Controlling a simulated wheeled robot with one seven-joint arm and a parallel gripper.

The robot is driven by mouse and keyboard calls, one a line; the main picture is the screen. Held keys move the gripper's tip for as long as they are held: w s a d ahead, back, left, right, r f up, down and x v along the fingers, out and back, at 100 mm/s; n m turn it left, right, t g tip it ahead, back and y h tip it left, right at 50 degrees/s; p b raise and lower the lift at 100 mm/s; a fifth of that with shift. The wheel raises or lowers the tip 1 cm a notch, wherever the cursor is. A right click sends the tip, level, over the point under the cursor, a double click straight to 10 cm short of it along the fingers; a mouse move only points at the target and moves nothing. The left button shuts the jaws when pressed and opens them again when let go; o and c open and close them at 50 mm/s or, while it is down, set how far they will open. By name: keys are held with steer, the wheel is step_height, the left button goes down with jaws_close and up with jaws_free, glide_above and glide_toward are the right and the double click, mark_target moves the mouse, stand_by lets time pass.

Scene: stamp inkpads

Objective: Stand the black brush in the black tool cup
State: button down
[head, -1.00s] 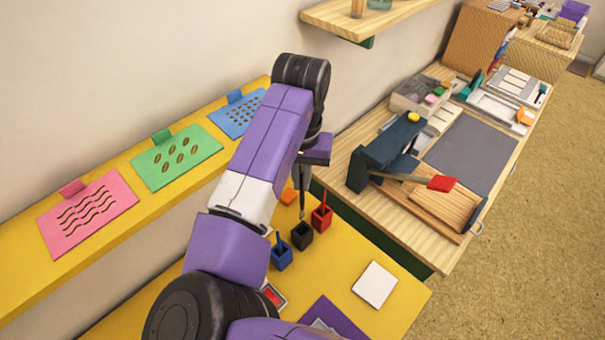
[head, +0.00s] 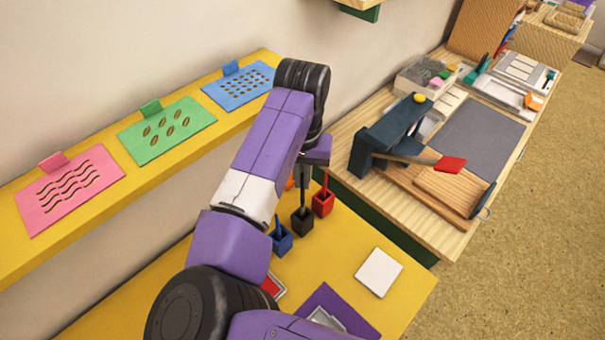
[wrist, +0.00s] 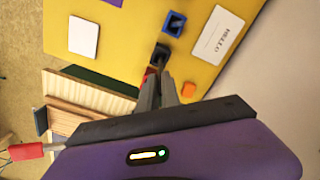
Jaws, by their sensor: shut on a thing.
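The black tool cup (head: 302,223) stands on the yellow table between the blue cup (head: 281,242) and the red cup (head: 322,204). My gripper (head: 304,184) is right above the black cup, pointing down, shut on the black brush (head: 303,206). The brush is roughly upright, with its lower end at the cup's mouth; how deep it sits inside cannot be told. In the wrist view the black cup (wrist: 160,52) lies just beyond my gripper's fingertips (wrist: 161,77), and the fingers hide most of the brush.
The blue and red cups each hold a tool of their own colour and stand close by. An orange block (wrist: 188,90) and a HELLO card (wrist: 217,36) are near. A white square (head: 379,271) lies on otherwise clear yellow table at right.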

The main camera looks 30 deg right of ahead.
mark_target(302, 189)
steer(key=shift+f+b, duration=0.8)
steer(key=shift+f, duration=1.3)
steer(key=c, duration=1.5)
jaws_free()
steer(key=shift+r+b, duration=0.45)
steer(key=shift+r, duration=3.5)
